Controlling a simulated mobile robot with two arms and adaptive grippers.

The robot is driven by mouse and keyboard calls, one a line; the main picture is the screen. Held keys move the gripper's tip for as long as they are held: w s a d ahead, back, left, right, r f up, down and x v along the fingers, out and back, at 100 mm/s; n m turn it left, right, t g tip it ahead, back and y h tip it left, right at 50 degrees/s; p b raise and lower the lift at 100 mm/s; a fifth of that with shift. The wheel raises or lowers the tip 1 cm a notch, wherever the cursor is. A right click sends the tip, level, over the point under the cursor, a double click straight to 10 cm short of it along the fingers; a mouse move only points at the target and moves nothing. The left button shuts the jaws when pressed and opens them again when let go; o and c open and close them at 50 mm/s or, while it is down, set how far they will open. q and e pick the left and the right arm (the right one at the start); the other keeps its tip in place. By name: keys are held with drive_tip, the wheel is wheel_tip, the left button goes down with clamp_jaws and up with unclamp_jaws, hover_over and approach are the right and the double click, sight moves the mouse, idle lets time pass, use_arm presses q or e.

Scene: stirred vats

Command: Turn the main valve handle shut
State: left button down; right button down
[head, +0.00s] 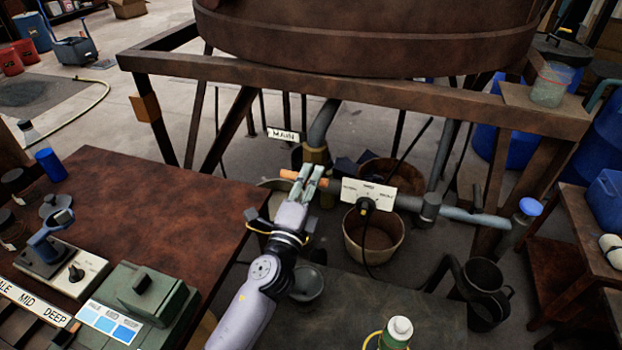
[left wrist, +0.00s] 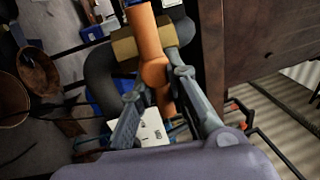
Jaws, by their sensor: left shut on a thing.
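The main valve's orange handle (head: 289,174) lies roughly crosswise below the white MAIN sign (head: 284,134). The brass valve body (head: 316,155) sits on a grey pipe behind it. My left gripper (head: 308,178) is shut on the handle, and its fingers hide part of it. In the left wrist view the orange handle (left wrist: 151,40) runs down between the fingertips of my left gripper (left wrist: 158,82), in front of the brass body (left wrist: 125,48). My right gripper is not in view.
A white dial panel (head: 369,194) stands just right of the gripper, above a tan bucket (head: 385,245). The rusty frame beam (head: 420,100) and vat (head: 370,40) are above and behind. A brown table (head: 150,215) with a green box (head: 150,292) lies left of my arm.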

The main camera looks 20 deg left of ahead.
use_arm(q)
drive_tip(key=shift+a+f, duration=0.1)
drive_tip(key=shift+f, duration=0.05)
drive_tip(key=c, duration=1.7)
unclamp_jaws()
drive_tip(key=shift+o, duration=0.8)
drive_tip(key=s+f, duration=0.1)
drive_tip(key=s, duration=0.6)
drive_tip(key=shift+s+f, duration=0.15)
drive_tip(key=shift+s, duration=0.05)
drive_tip(key=shift+a, duration=0.1)
